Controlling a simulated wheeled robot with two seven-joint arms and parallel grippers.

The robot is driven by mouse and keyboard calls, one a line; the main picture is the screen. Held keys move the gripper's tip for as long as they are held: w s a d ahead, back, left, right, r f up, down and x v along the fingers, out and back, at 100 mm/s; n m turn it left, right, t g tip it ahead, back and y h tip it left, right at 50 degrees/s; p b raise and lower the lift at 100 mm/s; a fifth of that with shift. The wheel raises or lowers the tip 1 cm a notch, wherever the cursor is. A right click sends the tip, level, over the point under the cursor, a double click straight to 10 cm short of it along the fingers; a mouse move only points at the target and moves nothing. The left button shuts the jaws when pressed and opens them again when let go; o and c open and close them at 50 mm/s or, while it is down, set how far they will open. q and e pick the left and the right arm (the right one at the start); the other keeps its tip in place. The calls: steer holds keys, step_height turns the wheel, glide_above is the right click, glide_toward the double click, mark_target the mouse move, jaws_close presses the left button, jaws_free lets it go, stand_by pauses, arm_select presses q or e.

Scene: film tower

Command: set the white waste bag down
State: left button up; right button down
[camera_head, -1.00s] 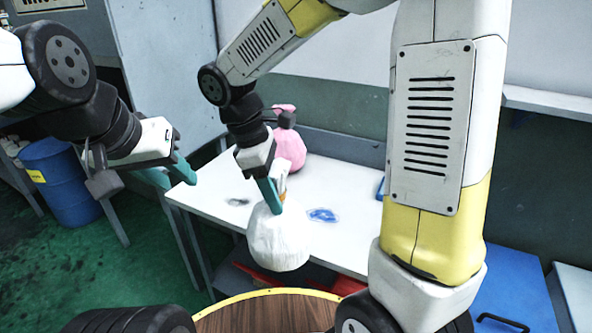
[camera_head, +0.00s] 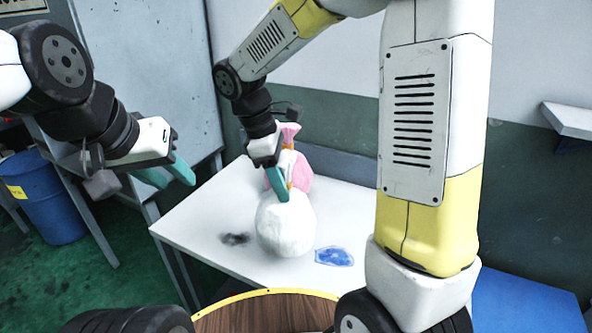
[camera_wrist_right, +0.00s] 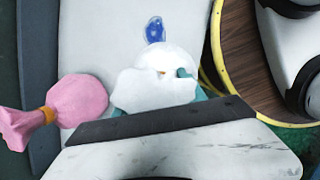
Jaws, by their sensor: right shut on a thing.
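The white waste bag (camera_head: 287,226) is round, with an orange tie at its neck, and appears over the white table (camera_head: 195,219). My right gripper (camera_head: 280,190) is shut on its neck from above. I cannot tell whether the bag's underside touches the table. In the right wrist view the white bag (camera_wrist_right: 155,80) fills the space at the teal fingers. My left gripper (camera_head: 165,177) is empty, away from the bag at the left; its teal fingertips are seen at an angle that hides the gap between them.
A pink bag (camera_head: 299,172) with an orange tie stands behind the white bag; it also shows in the right wrist view (camera_wrist_right: 78,100). A blue patch (camera_head: 334,256) and a dark smudge (camera_head: 235,239) lie on the tabletop. A blue barrel (camera_head: 45,197) stands at the left.

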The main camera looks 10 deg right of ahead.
steer(key=w+d+f, duration=0.4)
steer(key=w+d, duration=0.1)
steer(key=w, duration=0.5)
steer(key=shift+d+f, duration=0.3)
steer(key=shift+d, duration=0.05)
steer(key=shift+f, duration=0.1)
steer(key=c, duration=0.7)
jaws_free()
steer(key=shift+o, duration=0.2)
